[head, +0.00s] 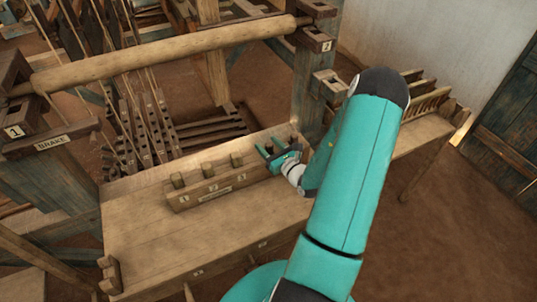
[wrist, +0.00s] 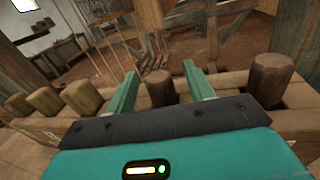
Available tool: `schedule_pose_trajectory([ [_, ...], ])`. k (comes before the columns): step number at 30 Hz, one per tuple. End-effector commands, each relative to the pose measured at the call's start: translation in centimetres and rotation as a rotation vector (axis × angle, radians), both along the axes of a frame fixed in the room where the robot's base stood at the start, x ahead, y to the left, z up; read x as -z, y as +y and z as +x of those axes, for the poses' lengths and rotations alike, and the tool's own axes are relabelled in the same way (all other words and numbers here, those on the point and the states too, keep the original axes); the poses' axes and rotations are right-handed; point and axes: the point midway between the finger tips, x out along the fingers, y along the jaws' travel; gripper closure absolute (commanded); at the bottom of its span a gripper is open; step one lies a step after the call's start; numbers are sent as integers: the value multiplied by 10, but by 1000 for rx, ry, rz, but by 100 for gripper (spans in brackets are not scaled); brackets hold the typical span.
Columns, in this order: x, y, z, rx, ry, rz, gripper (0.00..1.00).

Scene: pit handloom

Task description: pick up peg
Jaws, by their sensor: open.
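Several short wooden pegs stand upright in a row in a wooden rack (head: 215,192) on the bench. Three lighter pegs (head: 207,170) stand to the left in the head view. My gripper (head: 277,153) is at the right part of the row, with its teal fingers apart. In the wrist view, a darker brown peg (wrist: 161,88) shows in the gap between the fingers of my gripper (wrist: 161,76). I cannot tell how deep it sits between them. Another dark peg (wrist: 272,76) stands to the right, and lighter pegs (wrist: 82,98) to the left.
The wooden bench top (head: 225,235) in front of the rack is clear. The loom's thick beam (head: 165,57) runs above and behind the rack. A wooden post (head: 312,90) stands behind my gripper. A slotted rack (head: 425,100) lies on a shelf to the right.

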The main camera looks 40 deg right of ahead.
Motion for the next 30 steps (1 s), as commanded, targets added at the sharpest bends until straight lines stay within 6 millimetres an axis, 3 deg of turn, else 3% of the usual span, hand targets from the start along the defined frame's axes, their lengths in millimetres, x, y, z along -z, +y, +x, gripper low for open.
schedule_pose_trajectory([
  [5, 0, 0, 0, 0, 0, 0, 47],
  [12, 0, 0, 0, 0, 0, 0, 95],
  [14, 0, 0, 0, 0, -1, 0, 98],
  [23, -2, 0, 0, 0, -1, -1, 99],
  [30, -21, -2, 0, -1, -3, -3, 99],
])
